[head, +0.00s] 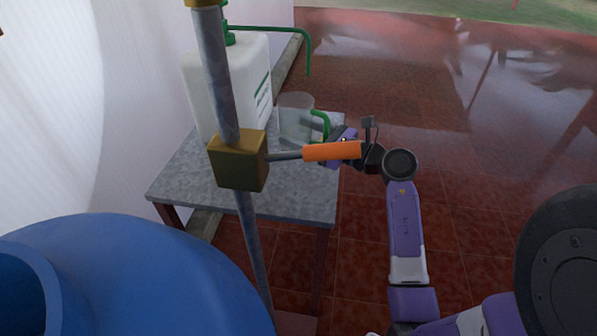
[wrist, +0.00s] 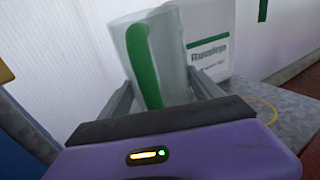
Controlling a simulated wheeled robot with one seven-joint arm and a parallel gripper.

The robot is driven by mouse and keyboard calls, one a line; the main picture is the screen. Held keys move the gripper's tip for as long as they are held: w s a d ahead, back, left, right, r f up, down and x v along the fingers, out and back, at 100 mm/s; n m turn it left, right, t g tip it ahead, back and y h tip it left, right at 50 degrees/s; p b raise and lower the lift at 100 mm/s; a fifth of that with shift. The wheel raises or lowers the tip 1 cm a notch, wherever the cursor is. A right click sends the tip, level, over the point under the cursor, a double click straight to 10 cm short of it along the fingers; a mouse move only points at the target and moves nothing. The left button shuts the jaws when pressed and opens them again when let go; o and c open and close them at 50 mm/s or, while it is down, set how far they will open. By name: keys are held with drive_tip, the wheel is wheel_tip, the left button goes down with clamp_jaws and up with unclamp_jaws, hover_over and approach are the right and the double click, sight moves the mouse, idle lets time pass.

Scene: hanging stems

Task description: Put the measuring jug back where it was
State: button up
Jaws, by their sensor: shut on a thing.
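The measuring jug (head: 296,122) is clear with a green handle on its right side. An orange lever partly hides the gripper in the head view. In the wrist view the jug (wrist: 158,60) stands between the two fingers (wrist: 165,95), with its green handle facing the camera.
A white container (head: 235,85) with a green spout stands at the table's back. The grey table (head: 190,172) has free room at its front left. A metal pole (head: 221,80) with a brass block and orange lever (head: 332,151) stands in front. A blue barrel (head: 140,270) fills the lower left.

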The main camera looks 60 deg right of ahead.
wheel_tip(320, 180, down, 12)
drive_tip(key=shift+f+b, duration=0.15)
drive_tip(key=shift+b, duration=0.85)
drive_tip(key=shift+f, duration=0.1)
drive_tip(key=shift+f, duration=0.15)
drive_tip(key=o, duration=1.6)
drive_tip(key=shift+r, duration=0.4)
drive_tip(key=s, duration=1.2)
drive_tip(key=shift+a+f, duration=0.15)
drive_tip(key=shift+a, duration=0.2)
